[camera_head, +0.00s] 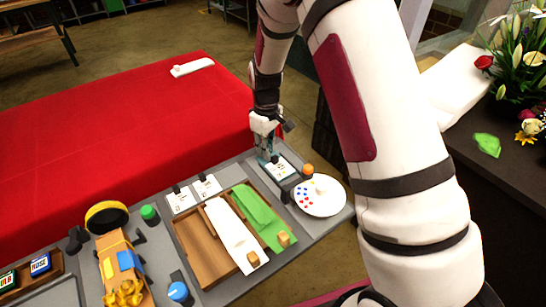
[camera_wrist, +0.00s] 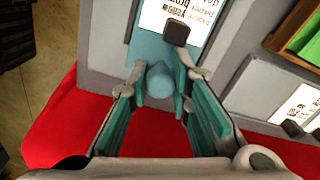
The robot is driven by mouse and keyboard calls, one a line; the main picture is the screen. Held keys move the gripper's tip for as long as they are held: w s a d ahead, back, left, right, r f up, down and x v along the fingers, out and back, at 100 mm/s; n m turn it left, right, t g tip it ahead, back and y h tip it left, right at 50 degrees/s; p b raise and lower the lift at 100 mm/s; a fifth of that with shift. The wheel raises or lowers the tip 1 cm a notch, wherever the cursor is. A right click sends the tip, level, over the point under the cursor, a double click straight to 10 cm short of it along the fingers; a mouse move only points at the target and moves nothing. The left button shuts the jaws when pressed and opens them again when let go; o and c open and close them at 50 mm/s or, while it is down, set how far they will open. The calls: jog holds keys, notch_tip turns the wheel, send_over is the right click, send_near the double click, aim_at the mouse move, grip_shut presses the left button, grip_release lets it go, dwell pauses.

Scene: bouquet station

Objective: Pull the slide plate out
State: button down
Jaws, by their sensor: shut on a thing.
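In the wrist view, a teal slide plate (camera_wrist: 148,52) shows at the edge of the grey station, with a rounded teal knob (camera_wrist: 160,82) at its near end. My gripper (camera_wrist: 161,90) has its two fingers closed around the sides of this knob. A white printed card (camera_wrist: 168,14) with a black clip (camera_wrist: 176,32) lies just beyond the knob. In the head view, my gripper (camera_head: 265,155) points down at the far edge of the station, beside the card (camera_head: 279,170). The fingers hide most of the plate there.
The grey station (camera_head: 325,228) carries a wooden tray (camera_head: 187,238) with white and green pieces, a round white palette (camera_head: 320,208), an orange button (camera_head: 308,170) and a wrapped bouquet (camera_head: 118,262). A red-covered table (camera_head: 110,120) lies behind. Flowers (camera_head: 522,50) stand at right.

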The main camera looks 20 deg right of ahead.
jog(key=shift+w, duration=0.15)
jog(key=c, duration=1.5)
grip_release()
jog(key=shift+o, duration=0.2)
notch_tip(320, 180, up, 12)
